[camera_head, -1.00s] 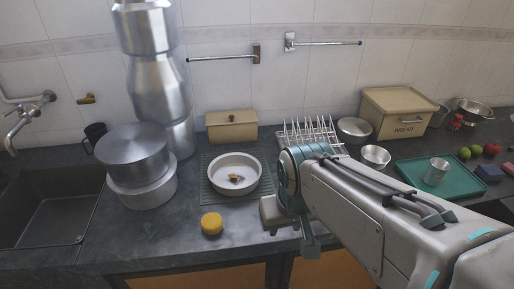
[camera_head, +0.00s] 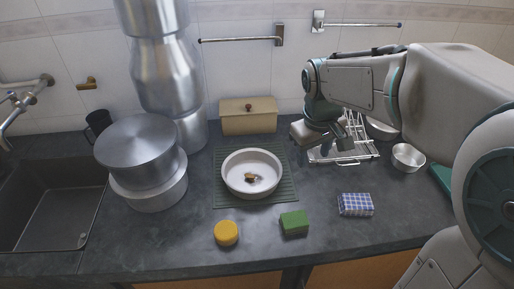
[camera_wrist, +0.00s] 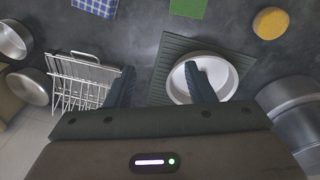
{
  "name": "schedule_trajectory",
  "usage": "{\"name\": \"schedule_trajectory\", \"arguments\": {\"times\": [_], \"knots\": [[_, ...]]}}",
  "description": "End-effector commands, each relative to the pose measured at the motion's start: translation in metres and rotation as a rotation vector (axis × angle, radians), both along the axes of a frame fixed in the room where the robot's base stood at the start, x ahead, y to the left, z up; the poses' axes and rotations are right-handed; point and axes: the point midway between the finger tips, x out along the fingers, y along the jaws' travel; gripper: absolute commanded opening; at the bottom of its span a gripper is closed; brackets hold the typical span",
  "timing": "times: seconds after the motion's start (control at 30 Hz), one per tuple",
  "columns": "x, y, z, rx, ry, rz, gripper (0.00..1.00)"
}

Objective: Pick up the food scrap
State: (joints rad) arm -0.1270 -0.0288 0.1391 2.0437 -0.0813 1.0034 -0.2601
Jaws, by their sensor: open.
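The food scrap (camera_head: 250,177) is a small brownish piece lying inside a round white dish (camera_head: 231,187), which stands on a dark green ribbed mat (camera_head: 286,193). The dish (camera_wrist: 230,76) also shows in the wrist view, partly covered by one finger. I cannot make out the scrap there. My gripper (camera_wrist: 159,69) is open and empty, with its fingers spread between the wire rack and the dish in that view. In the head view, my gripper (camera_head: 325,138) is above the counter, right of the dish and beside the rack.
A wire rack (camera_head: 352,152) stands right of the mat, near my gripper. A yellow round sponge (camera_head: 226,233), a green sponge (camera_head: 294,223) and a checked cloth (camera_head: 356,205) lie in front. Large pots (camera_head: 138,152) stand left, and a beige box (camera_head: 248,116) behind.

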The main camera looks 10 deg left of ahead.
Motion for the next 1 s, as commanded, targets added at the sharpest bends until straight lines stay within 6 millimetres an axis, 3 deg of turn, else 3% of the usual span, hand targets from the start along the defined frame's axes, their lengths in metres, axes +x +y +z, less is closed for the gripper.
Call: {"name": "schedule_trajectory", "arguments": {"times": [0.03, 0.2, 0.4, 0.5, 0.77, 1.0], "knots": [[0.016, 0.017, -0.006, -0.008, 0.02, 0.065, 0.49], [0.059, 0.073, -0.026, -0.022, 0.07, 0.281, 0.49], [0.093, 0.133, -0.055, -0.018, 0.118, 0.488, 0.49], [0.102, 0.152, -0.066, -0.012, 0.133, 0.553, 0.49], [0.108, 0.17, -0.088, -0.006, 0.15, 0.615, 0.49], [0.107, 0.17, -0.135, -0.007, 0.15, 0.616, 0.49]]}}
